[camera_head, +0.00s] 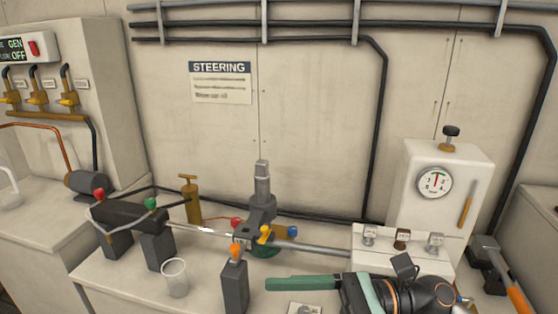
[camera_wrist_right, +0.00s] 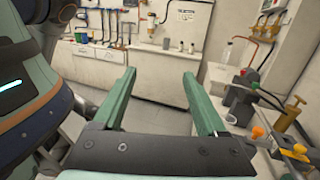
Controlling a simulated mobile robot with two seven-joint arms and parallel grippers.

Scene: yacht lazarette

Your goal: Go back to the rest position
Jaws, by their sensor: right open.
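My right gripper (camera_wrist_right: 158,75) is open in the right wrist view, its two green fingers spread apart with nothing between them. In the head view a long green finger of it (camera_head: 302,284) points left over the front of the bench, at the lower right. The rest of that gripper and the wrist show at the bottom edge, partly cut off. My left gripper is not in the head view or the right wrist view.
The bench (camera_head: 110,275) carries a steering ram with a grey upright post (camera_head: 262,185), a clear cup (camera_head: 174,278), a brass cylinder (camera_head: 192,202) and a white gauge unit (camera_head: 445,160). An orange-handled tool (camera_head: 518,300) lies at right. Open floor (camera_wrist_right: 150,115) shows beyond the fingers.

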